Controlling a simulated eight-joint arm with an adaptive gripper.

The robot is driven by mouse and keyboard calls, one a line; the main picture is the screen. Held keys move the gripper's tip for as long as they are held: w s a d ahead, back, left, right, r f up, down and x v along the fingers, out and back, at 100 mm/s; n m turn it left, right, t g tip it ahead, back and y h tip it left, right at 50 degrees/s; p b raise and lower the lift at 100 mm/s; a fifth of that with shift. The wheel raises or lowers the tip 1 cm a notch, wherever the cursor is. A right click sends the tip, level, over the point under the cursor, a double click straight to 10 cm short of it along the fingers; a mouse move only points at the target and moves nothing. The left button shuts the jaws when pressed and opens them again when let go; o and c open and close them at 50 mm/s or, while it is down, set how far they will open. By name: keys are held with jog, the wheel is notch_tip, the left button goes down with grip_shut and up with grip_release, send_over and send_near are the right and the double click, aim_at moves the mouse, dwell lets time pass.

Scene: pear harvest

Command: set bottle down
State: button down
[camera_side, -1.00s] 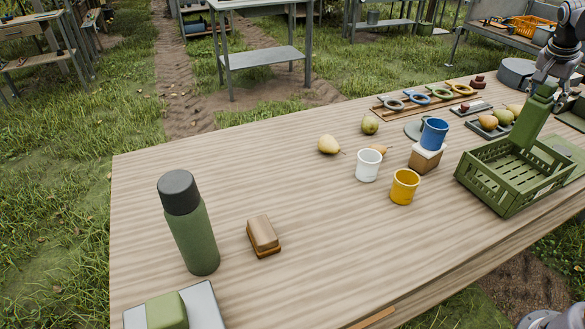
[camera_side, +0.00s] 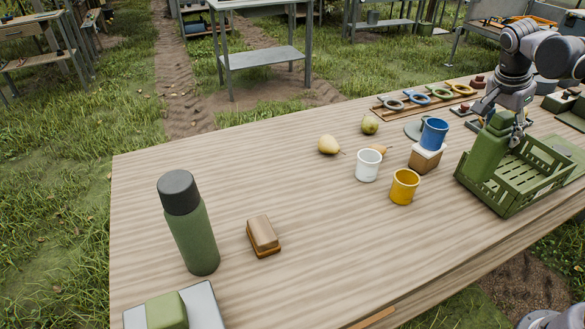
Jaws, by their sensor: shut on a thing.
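My gripper (camera_side: 512,132) is shut on a green, blocky bottle (camera_side: 486,154) and holds it near its top. The bottle is slightly tilted. It is at the left end of the green slatted crate (camera_side: 510,197), its lower end overlapping the crate's left part. I cannot tell whether its base touches the crate floor. A second green bottle with a dark cap (camera_side: 190,225) stands upright on the table at the left, far from my gripper.
A yellow mug (camera_side: 404,187), a white mug (camera_side: 367,166) and a blue mug (camera_side: 433,134) on a block stand left of the crate. Pears (camera_side: 328,145) lie farther back. A brush (camera_side: 263,235) lies on the table (camera_side: 300,200), whose middle front is clear.

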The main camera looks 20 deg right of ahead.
aim_at(484, 145)
jog(key=shift+f, duration=7.1)
jog(key=shift+c, duration=2.4)
grip_release()
jog(key=v, duration=1.2)
jog(key=shift+s+a+r+n, duration=0.1)
jog(key=shift+a+r+n, duration=0.1)
jog(key=shift+r+n, duration=0.1)
jog(key=s+a+f+n+t+y, duration=0.1)
jog(key=s+a+n+t+y, duration=0.1)
jog(key=a+n, duration=0.5)
jog(key=s+a+f+n+t+y, duration=0.1)
jog(key=s+a+n+t+y, duration=0.1)
jog(key=s+a+n+t, duration=0.2)
jog(key=a+n+t, duration=0.1)
jog(key=a+n, duration=0.2)
jog(key=n, duration=0.3)
jog(key=shift+s+a+f+y, duration=0.15)
jog(key=shift+s+y, duration=0.05)
jog(key=shift+y, duration=0.1)
